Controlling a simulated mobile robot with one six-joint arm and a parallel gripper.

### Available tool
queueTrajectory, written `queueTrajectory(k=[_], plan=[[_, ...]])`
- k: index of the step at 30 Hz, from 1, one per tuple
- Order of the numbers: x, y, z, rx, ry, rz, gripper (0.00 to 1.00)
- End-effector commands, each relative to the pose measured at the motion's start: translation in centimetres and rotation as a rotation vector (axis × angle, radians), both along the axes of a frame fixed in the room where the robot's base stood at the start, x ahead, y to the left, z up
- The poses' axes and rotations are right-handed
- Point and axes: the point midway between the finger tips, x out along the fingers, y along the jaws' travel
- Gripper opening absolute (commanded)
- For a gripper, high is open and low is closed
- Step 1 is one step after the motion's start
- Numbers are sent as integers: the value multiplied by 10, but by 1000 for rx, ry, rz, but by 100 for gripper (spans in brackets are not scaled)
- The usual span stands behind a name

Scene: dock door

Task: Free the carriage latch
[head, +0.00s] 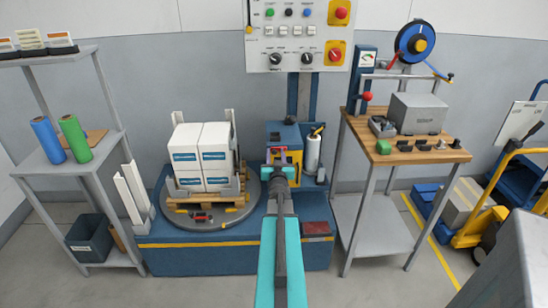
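The blue carriage (284,131) sits low on the dark mast (300,98) of the wrapping machine, with a white film roll (313,152) at its right. A yellow and red part (294,155) shows on the carriage front; it may belong to the latch, but the latch itself is not clear and is partly hidden. My gripper (280,170) is at the end of my turquoise arm, in front of the carriage's lower part. Its fingers are small and overlap the carriage in the picture, so contact and opening cannot be made out.
White boxes on a wooden pallet (205,218) stand on the round turntable (165,222) at left. A control panel (296,35) hangs above. A wood-topped bench (425,152) is at right, a grey shelf (75,172) at left. A yellow pallet truck (480,235) is far right.

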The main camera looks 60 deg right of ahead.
Motion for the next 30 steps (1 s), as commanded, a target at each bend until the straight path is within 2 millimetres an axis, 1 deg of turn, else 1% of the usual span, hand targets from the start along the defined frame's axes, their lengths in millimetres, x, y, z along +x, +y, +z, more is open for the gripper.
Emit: queueTrajectory(k=[14,20,30], plan=[[-1,5,-1,0,4,3,36],[-8,15,-1,0,4,3,36],[-25,39,-1,-1,3,2,36]])
